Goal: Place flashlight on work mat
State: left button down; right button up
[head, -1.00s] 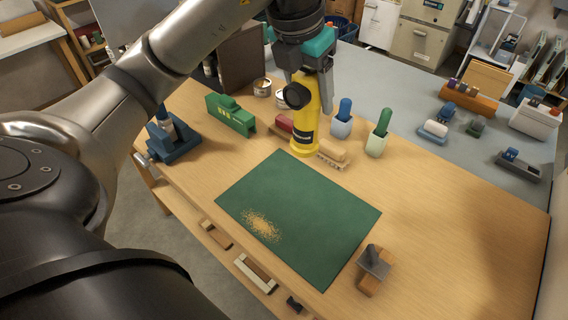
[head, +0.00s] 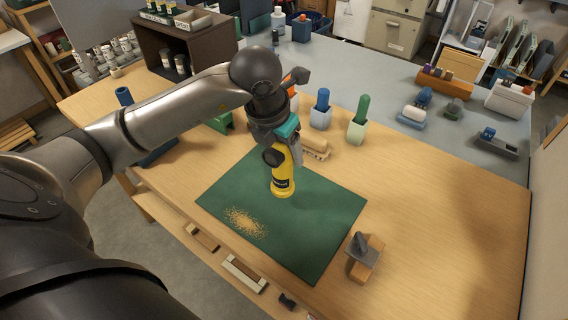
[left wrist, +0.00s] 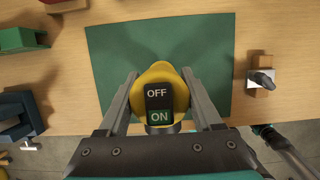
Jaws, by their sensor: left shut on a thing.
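The yellow flashlight (head: 284,180) is upright in my left gripper (head: 284,152), over the upper middle of the green work mat (head: 320,230). Its wide yellow end points down at the mat; I cannot tell whether it touches. In the left wrist view, the fingers of my left gripper (left wrist: 163,100) are shut on both sides of the flashlight (left wrist: 158,75), with its OFF/ON switch facing the camera. The mat (left wrist: 110,50) lies behind it there.
A patch of sawdust (head: 245,222) lies on the mat's left part. A block with a grey metal piece (head: 364,256) stands right of the mat.

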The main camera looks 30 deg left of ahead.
aim_at(276, 144)
pick_arm(q)
jog(key=shift+f, duration=2)
jog(key=shift+f+b, duration=0.15)
jog(key=shift+b, duration=0.25)
jog(key=shift+c, duration=0.3)
grip_release()
jog(key=p+v, duration=0.1)
jog(key=v, duration=1.1)
jog(key=shift+s+p, duration=0.1)
jog(key=shift+p, duration=0.3)
